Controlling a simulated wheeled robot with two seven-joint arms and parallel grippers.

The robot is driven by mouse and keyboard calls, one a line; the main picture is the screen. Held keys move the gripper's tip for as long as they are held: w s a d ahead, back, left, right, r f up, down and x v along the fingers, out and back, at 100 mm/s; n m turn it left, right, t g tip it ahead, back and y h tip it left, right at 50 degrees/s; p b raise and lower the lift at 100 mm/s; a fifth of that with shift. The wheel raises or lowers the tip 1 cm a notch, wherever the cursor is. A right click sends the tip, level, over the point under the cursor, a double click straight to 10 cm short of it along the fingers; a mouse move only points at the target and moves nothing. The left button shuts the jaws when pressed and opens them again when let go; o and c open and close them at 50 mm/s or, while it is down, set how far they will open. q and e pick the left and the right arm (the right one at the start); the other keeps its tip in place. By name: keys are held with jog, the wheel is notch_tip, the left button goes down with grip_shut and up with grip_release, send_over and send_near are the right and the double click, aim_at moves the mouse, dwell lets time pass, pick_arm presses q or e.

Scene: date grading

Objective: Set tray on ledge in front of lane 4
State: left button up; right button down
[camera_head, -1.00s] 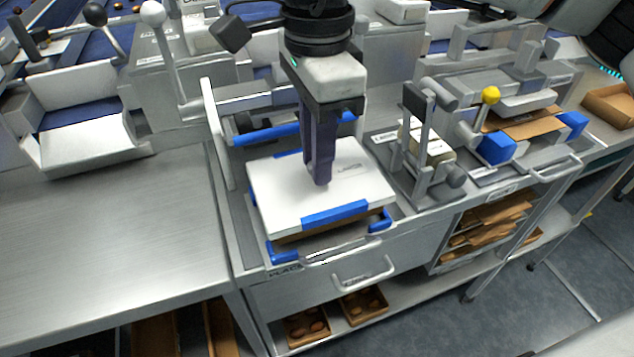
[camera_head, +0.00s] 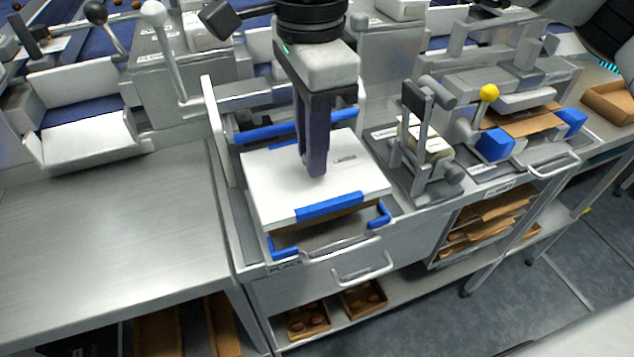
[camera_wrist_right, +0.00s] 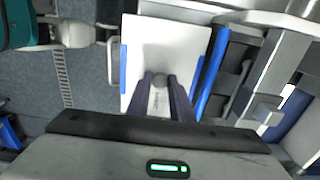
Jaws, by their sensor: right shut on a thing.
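The tray (camera_head: 275,180) has a flat white top with a small printed label, blue strips at its edges and a brown side beneath. It sits at or just above a place with blue corner brackets on a metal bench; I cannot tell if it touches. My right gripper (camera_head: 314,172) points down onto the middle of the white top. In the right wrist view its fingers (camera_wrist_right: 168,100) close on a small grey knob on the tray's top (camera_wrist_right: 185,45). My left gripper is not in view. Lane numbers are not readable.
A white angled ledge (camera_head: 88,140) fronts a blue lane at the left. A bare steel table (camera_head: 110,230) lies left of the tray. A lever fixture (camera_head: 425,150) and a station with blue blocks (camera_head: 495,145) stand to the right. Brown boxes with dates (camera_head: 308,320) are below.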

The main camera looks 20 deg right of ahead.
jog(key=a, duration=0.9)
jog(key=shift+a+p, duration=0.15)
jog(key=shift+p, duration=0.25)
jog(key=a+p, duration=0.2)
jog(key=a, duration=0.8)
dwell(0.7)
jog(key=shift+w, duration=0.1)
